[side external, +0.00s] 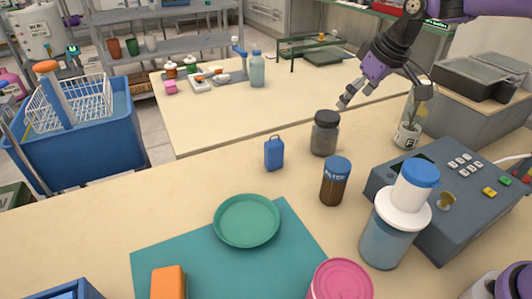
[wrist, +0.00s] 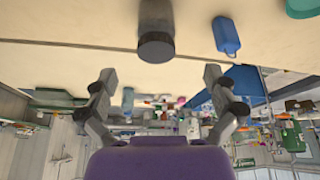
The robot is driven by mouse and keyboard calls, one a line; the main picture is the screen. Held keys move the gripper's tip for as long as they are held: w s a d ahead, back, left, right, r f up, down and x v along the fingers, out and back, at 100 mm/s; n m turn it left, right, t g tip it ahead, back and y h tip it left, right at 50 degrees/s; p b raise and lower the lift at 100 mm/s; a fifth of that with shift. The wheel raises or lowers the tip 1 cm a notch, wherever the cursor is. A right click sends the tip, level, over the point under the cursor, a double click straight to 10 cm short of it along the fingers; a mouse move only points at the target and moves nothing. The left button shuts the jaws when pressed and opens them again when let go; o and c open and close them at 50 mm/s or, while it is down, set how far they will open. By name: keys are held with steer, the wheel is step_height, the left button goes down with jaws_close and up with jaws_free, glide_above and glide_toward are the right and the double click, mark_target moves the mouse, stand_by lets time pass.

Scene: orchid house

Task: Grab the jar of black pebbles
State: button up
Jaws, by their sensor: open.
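The jar of black pebbles (side external: 324,136) stands upright on the table, with a dark grey lid and dark contents behind its clear wall. In the wrist view the jar (wrist: 156,22) shows at the top centre, lid toward me, and its contents are hard to make out. My gripper (side external: 384,98) is above and to the right of the jar in the side view, open and empty. In the wrist view my gripper (wrist: 160,77) has its fingers spread wide, with the jar beyond the gap and apart from both.
A small blue canister (side external: 275,155) and a brown jar with a blue lid (side external: 333,184) stand close to the pebble jar. A labelled clear pot (side external: 407,134) and a grey control box (side external: 462,190) are to the right. The table left of the canister is clear.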

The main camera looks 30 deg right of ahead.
mark_target(335, 117)
steer(key=x, duration=0.2)
steer(key=w+x, duration=0.1)
steer(key=x, duration=0.5)
steer(key=shift+w+d+r, duration=0.2)
steer(key=shift+w+d, duration=0.15)
steer(key=shift+d, duration=0.05)
steer(key=x, duration=0.6)
steer(key=shift+s+a, duration=0.1)
steer(key=shift+a, duration=0.05)
steer(key=c, duration=1.2)
